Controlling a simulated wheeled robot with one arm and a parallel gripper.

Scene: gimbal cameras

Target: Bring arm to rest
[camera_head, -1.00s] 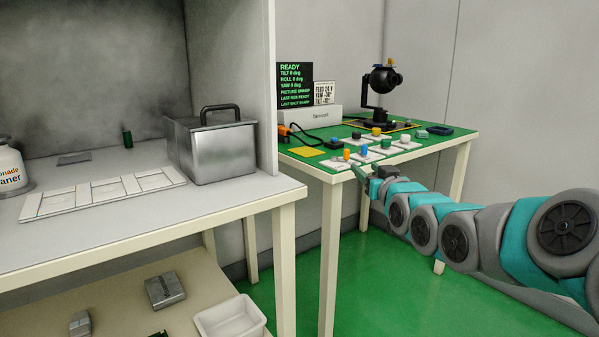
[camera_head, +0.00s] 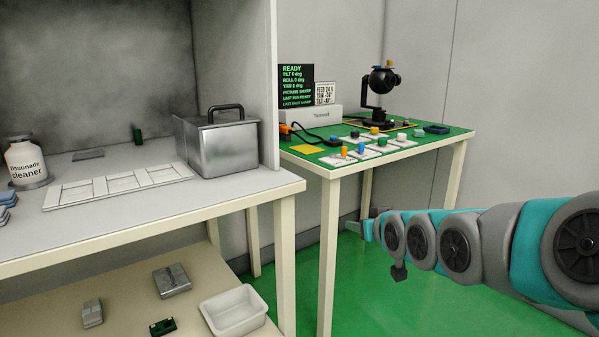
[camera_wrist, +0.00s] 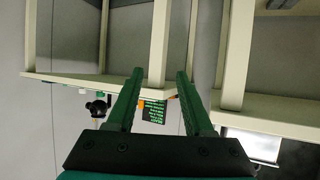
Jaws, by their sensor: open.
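My gripper (camera_wrist: 157,90) is open and empty in the wrist view, its two green fingers spread apart with nothing between them. In the head view my arm reaches in from the right, and its far end is low beside the green-topped table (camera_head: 458,140), below the table top. The finger detail is too small to tell there. The wrist picture looks upside down, with table legs at the top and the dark screen (camera_wrist: 153,110) beyond the fingers.
A gimbal camera (camera_head: 381,82) stands on the green table behind several colored pieces on white tiles. A grey workbench (camera_head: 130,225) at left holds a metal box (camera_head: 222,147), a white tray (camera_head: 60,196) and a cleaner bottle (camera_head: 25,163). A white bin (camera_head: 235,312) sits on its lower shelf. Green floor is open under my arm.

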